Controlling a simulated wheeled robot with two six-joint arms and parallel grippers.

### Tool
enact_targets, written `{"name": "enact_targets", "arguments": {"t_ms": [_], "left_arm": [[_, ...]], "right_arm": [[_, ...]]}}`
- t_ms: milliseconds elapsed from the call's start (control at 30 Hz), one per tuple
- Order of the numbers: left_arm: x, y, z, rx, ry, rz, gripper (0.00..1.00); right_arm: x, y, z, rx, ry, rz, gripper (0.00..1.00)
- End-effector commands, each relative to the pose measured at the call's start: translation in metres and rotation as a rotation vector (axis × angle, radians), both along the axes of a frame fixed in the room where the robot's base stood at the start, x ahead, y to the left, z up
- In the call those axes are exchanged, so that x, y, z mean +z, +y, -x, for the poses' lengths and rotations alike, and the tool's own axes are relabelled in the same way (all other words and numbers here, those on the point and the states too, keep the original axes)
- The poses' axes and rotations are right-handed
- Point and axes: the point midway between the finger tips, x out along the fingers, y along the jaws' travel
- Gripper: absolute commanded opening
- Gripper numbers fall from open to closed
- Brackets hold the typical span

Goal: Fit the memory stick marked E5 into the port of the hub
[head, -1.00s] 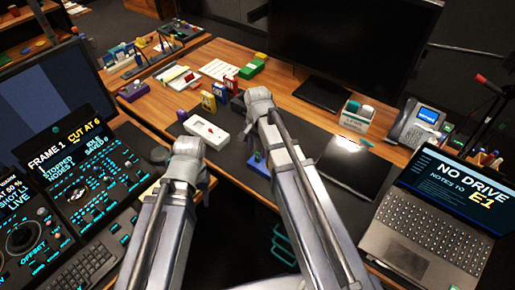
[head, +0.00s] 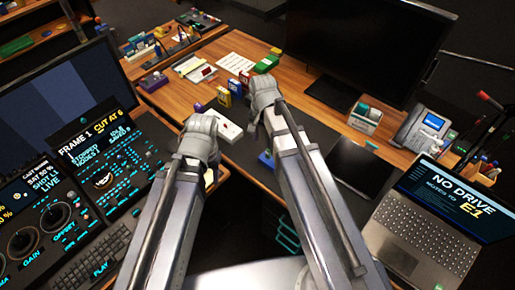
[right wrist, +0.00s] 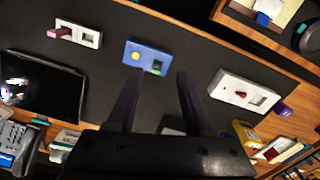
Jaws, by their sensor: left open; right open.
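In the right wrist view, a blue block (right wrist: 137,56) with a yellow disc and a dark slot lies just beyond my right gripper. Left of it is a white block (right wrist: 91,39) with a pink stick (right wrist: 60,33). To the right is a larger white block (right wrist: 231,89) with a red piece and a slot; it also shows in the head view (head: 229,127). I cannot tell which is the hub, and no E5 mark is readable. My right gripper (right wrist: 157,78) is open and empty. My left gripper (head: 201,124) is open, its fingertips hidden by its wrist.
A laptop (head: 425,232) at right reads "NO DRIVE NOTES TO E1". A control console (head: 105,170) fills the left. Small coloured boxes (head: 235,87) stand behind the larger white block. Dark mat lies between the blocks.

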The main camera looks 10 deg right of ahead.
Motion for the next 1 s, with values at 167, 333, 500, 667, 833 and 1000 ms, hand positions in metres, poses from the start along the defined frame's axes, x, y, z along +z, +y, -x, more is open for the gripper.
{"name": "enact_targets", "arguments": {"t_ms": [167,333,500,667,833,1000], "left_arm": [[0.000,0.000,0.000,0.000,0.000,0.000,0.50],[0.000,0.000,0.000,0.000,0.000,0.000,0.50],[0.000,0.000,0.000,0.000,0.000,0.000,0.50],[0.000,0.000,0.000,0.000,0.000,0.000,0.50],[0.000,0.000,0.000,0.000,0.000,0.000,0.50],[0.000,0.000,0.000,0.000,0.000,0.000,0.50]], "right_arm": [[0.001,0.047,0.068,0.504,0.033,0.035,0.52],[0.001,0.070,0.106,0.851,0.062,0.057,0.52],[0.001,0.076,0.118,0.981,0.075,0.065,0.52],[0.001,0.076,0.117,0.986,0.075,0.065,0.52],[0.001,0.076,0.117,0.984,0.075,0.065,0.52],[0.001,0.076,0.116,0.983,0.075,0.064,0.52]]}}
